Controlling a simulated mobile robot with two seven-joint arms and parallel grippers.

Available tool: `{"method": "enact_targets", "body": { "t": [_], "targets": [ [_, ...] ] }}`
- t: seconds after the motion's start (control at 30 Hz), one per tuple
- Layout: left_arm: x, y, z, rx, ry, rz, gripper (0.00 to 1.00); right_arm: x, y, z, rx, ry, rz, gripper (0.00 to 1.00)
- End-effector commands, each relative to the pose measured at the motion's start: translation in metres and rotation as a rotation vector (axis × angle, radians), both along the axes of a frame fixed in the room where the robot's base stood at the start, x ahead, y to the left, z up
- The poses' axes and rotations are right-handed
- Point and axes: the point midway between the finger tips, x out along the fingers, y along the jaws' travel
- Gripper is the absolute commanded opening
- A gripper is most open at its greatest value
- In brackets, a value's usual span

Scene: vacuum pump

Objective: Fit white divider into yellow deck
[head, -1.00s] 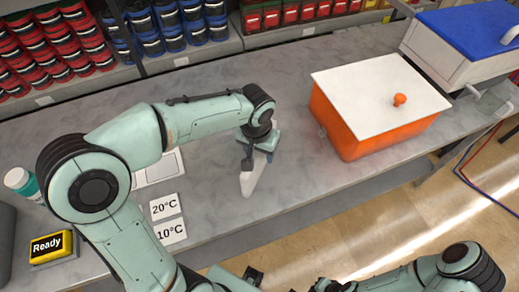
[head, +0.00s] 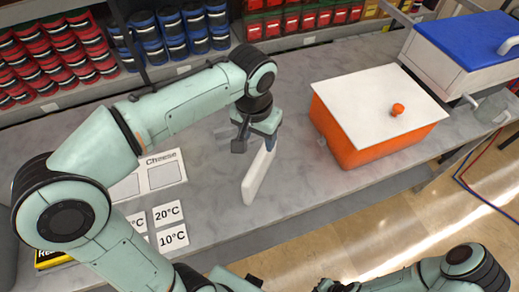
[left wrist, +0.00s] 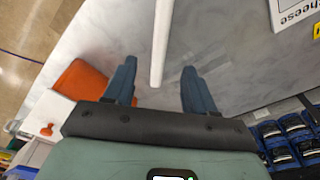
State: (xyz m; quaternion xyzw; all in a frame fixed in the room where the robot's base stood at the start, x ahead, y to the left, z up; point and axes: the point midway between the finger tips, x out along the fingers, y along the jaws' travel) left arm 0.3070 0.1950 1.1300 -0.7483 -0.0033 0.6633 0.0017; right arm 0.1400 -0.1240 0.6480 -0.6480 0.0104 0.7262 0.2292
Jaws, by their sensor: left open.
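The white divider (head: 258,178) is a thin white plate standing on edge on the grey bench, left of the orange box. My left gripper (head: 253,144) is open just above and behind its far end. In the left wrist view the divider (left wrist: 160,42) shows as a narrow white strip, its near end between the two spread blue fingers of the left gripper (left wrist: 160,68); neither finger touches it there. I see no yellow deck that I can identify. My right arm shows at the lower right; its gripper is not clear.
An orange box (head: 372,150) with a white lid stands right of the divider. A card marked Cheese (head: 163,170) and temperature cards (head: 172,237) lie to the left. A blue-lidded box (head: 470,40) is at the far right. Bench around the divider is clear.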

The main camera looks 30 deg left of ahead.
Motion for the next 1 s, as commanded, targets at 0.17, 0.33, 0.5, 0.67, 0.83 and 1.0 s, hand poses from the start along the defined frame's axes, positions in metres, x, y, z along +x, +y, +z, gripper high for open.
{"method": "enact_targets", "body": {
  "t": [0.17,0.33,0.5,0.67,0.83,1.0],
  "targets": [
    [0.002,0.0,0.002,0.036,0.017,-0.359,0.55,-0.003,0.0,-0.003,0.0,0.003,0.0,0.0],
    [0.005,0.0,0.006,0.08,0.036,-0.846,0.55,-0.005,0.0,-0.006,0.0,0.006,0.0,0.0],
    [0.007,0.001,0.011,0.117,0.05,-1.332,0.55,-0.007,0.0,-0.009,0.0,0.008,-0.001,0.0],
    [0.009,0.001,0.014,0.144,0.056,-1.79,0.55,-0.009,0.0,-0.011,0.0,0.01,0.0,0.0],
    [0.011,0.001,0.019,0.165,0.053,-2.28,0.55,-0.011,0.0,-0.013,0.0,0.012,0.0,0.0],
    [0.012,0.0,0.023,0.177,0.039,-2.712,0.55,-0.012,0.0,-0.015,0.0,0.013,0.0,0.0]
  ]
}}
